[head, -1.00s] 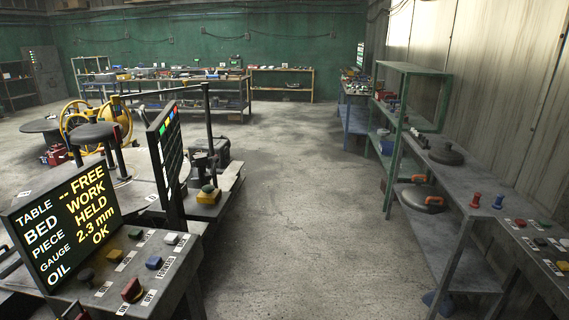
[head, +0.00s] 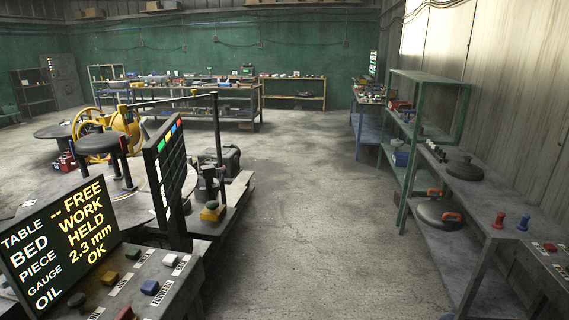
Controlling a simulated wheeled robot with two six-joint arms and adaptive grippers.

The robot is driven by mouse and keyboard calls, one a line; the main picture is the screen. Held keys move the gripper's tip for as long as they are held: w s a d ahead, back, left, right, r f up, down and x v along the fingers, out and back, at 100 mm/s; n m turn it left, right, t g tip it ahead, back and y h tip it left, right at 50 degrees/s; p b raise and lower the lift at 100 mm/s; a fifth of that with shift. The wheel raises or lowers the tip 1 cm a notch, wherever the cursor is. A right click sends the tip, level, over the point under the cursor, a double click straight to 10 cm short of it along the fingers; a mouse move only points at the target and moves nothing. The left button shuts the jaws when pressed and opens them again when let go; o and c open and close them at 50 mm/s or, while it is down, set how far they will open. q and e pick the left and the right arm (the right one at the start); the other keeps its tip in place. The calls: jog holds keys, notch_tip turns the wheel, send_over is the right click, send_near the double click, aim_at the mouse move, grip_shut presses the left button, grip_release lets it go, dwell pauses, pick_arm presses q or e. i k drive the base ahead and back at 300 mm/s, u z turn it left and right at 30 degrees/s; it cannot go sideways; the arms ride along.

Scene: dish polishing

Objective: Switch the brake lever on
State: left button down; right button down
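Neither gripper is in view. No control in the head view can be read as the brake lever. A grey control panel (head: 187,283) at the lower left carries a red switch (head: 124,314), cut by the bottom edge, a blue button (head: 150,287), a white button (head: 171,260) and a black knob (head: 77,299). One label reads FORWARD. The lit display (head: 35,262) behind it reads TABLE -- FREE, BED WORK, PIECE HELD, GAUGE 2.3 mm, OIL OK. A black knob on a yellow base (head: 211,213) stands on the machine's edge farther off.
The machine with a round grey table (head: 140,207) fills the left. A workbench (head: 500,218) with pans, red and blue pegs and buttons runs along the right wall. A green shelf frame (head: 399,200) stands behind it. The concrete floor (head: 310,200) between them is clear.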

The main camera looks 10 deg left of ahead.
aim_at(223, 171)
jog(key=z, duration=0.05)
jog(key=i, duration=2.25)
